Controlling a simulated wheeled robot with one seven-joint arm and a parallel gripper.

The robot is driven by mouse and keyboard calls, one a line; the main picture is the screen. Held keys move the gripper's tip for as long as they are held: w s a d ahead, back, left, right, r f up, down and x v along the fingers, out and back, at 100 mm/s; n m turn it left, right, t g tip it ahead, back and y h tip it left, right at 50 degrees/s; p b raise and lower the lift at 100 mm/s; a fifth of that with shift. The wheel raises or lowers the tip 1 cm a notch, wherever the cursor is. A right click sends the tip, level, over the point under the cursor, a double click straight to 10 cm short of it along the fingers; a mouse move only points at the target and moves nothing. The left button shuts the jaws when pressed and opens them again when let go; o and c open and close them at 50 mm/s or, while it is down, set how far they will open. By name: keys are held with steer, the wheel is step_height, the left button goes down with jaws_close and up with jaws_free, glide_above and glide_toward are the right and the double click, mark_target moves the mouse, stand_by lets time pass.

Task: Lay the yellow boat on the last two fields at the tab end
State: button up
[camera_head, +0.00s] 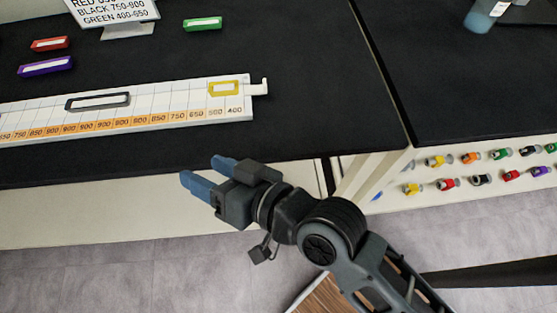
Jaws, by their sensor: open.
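The yellow boat (223,95) lies on the white board (157,122) at its right end. It sits above the labels 500 and 400, the last two fields beside the tab (263,87). It looks flat and roughly in line with the fields. My gripper (206,170) has blue fingertips, is open and empty, and is in front of the table edge, apart from the boat.
A black boat (98,107) lies further left on the board. A red boat (50,48), a purple boat (45,70) and a green boat (202,28) lie behind it on the dark table. A sign (115,12) stands at the back. Coloured valves (447,184) line the bench front at right.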

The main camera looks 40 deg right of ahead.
steer(key=s+d+r+n+h, duration=0.1)
steer(key=s+d+r+h, duration=0.1)
steer(key=s+d, duration=0.5)
steer(key=s+d+r+n+h, duration=0.2)
steer(key=s+d, duration=0.5)
steer(key=s, duration=0.9)
steer(key=shift+s+d+r, duration=0.15)
steer(key=shift+s, duration=0.15)
